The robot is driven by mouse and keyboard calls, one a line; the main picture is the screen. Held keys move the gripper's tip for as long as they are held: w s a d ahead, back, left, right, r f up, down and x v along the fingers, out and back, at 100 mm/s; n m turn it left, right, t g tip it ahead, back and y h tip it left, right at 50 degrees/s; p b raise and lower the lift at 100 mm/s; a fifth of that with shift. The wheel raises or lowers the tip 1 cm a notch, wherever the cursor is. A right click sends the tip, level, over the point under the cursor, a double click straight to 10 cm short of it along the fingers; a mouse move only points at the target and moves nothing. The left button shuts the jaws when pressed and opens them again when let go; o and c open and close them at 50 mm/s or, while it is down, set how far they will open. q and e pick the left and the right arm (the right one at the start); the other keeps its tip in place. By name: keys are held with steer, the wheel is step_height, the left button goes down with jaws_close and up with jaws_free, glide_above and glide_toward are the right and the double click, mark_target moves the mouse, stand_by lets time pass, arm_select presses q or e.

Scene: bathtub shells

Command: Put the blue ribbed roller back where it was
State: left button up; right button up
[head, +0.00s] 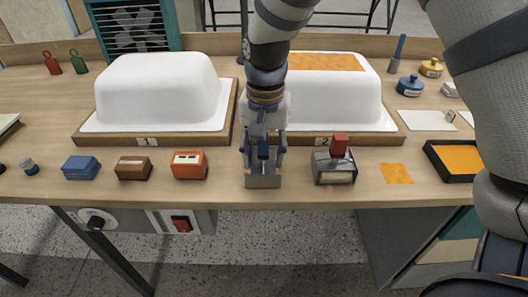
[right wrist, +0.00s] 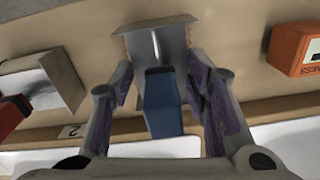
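My right gripper (head: 264,147) points down at the front middle of the bench, fingers apart. Between them stands the blue handle (head: 263,151) of a tool with a grey metal plate (head: 262,181). The handle also shows in the right wrist view (right wrist: 162,100), between the fingers (right wrist: 160,82), with a visible gap on its left side. Its metal part has a jagged edge. I cannot tell whether this is the ribbed roller. A slim blue upright item (head: 398,48) stands at the back right; ribs cannot be made out. My left gripper is not in view.
White shells stand on wooden boards, one left (head: 158,88) and one right (head: 335,95). A red-handled metal tool (head: 335,163) is right of my gripper; an orange box (head: 189,165) is left. A black tray (head: 455,160) lies farther right. The bench's front edge is close.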

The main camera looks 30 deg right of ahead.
step_height(320, 180, up, 12)
steer(key=shift+s+r, duration=0.1)
steer(key=shift+r, duration=0.05)
stand_by(0.6)
